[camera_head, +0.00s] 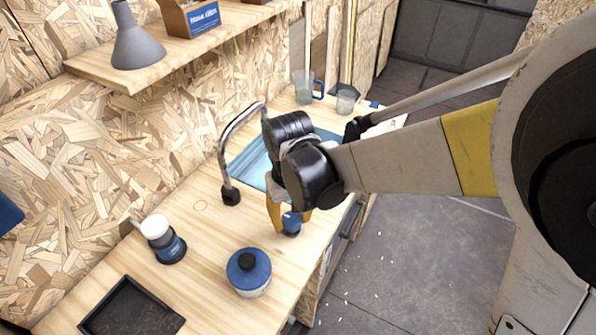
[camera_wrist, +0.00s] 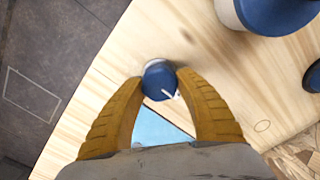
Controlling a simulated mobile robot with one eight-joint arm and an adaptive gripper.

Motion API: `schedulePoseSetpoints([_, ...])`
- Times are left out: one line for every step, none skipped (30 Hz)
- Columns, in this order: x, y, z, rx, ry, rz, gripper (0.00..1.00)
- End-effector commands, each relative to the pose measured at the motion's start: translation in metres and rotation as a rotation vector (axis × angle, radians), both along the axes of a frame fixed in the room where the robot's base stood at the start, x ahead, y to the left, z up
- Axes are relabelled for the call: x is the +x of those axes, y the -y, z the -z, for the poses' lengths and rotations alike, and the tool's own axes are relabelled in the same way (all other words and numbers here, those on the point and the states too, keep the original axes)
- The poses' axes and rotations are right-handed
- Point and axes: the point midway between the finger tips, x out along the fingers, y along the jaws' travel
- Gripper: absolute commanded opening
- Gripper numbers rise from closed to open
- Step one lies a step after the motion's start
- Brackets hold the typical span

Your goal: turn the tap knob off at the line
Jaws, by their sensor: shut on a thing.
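The tap knob (camera_wrist: 158,80) is a small blue cap with a white mark, on a pale base on the wooden counter. My gripper (camera_wrist: 158,84) has its yellow fingers on both sides of the knob, shut on it. In the head view my gripper (camera_head: 288,216) points down at the counter edge, and the blue knob (camera_head: 291,222) shows partly between the fingers. The curved metal tap (camera_head: 224,150) rises from a dark base left of the blue sink (camera_head: 248,166). My arm hides part of the sink. I cannot make out a line for the knob.
A jar with a blue lid (camera_head: 249,272) stands close in front of my gripper. A white-topped blue dispenser (camera_head: 163,240) and a black tray (camera_head: 130,310) are on the left. A cup (camera_head: 346,99) stands behind the sink. A shelf (camera_head: 150,72) runs along the wall.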

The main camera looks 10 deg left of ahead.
Motion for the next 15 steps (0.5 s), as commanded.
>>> schedulePoseSetpoints([-0.0004, 0.0002, 0.0005, 0.0, -0.001, -0.001, 0.1])
schedulePoseSetpoints([-0.0004, 0.0002, 0.0005, 0.0, -0.001, -0.001, 0.1])
schedulePoseSetpoints([-0.0004, 0.0002, 0.0005, 0.0, -0.001, -0.001, 0.1])
schedulePoseSetpoints([-0.0004, 0.0002, 0.0005, 0.0, -0.001, -0.001, 0.1])
schedulePoseSetpoints([-0.0004, 0.0002, 0.0005, 0.0, -0.001, -0.001, 0.1])
schedulePoseSetpoints([-0.0004, 0.0002, 0.0005, 0.0, -0.001, -0.001, 0.1])
schedulePoseSetpoints([-0.0004, 0.0002, 0.0005, 0.0, -0.001, -0.001, 0.1])
schedulePoseSetpoints([-0.0004, 0.0002, 0.0005, 0.0, -0.001, -0.001, 0.1])
schedulePoseSetpoints([-0.0004, 0.0002, 0.0005, 0.0, -0.001, 0.0, 0.53])
schedulePoseSetpoints([-0.0003, 0.0002, 0.0005, 0.0, -0.001, 0.0, 0.62])
schedulePoseSetpoints([-0.0003, 0.0002, 0.0004, 0.0, -0.001, 0.0, 0.64])
schedulePoseSetpoints([-0.0003, 0.0001, 0.0004, 0.0, -0.001, 0.0, 0.64])
schedulePoseSetpoints([-0.0003, 0.0001, 0.0003, 0.0, -0.001, 0.0, 0.64])
schedulePoseSetpoints([-0.0003, 0.0001, 0.0003, 0.0, 0.0, 0.0, 0.64])
schedulePoseSetpoints([-0.0002, 0.0001, 0.0003, 0.0, 0.0, 0.0, 0.64])
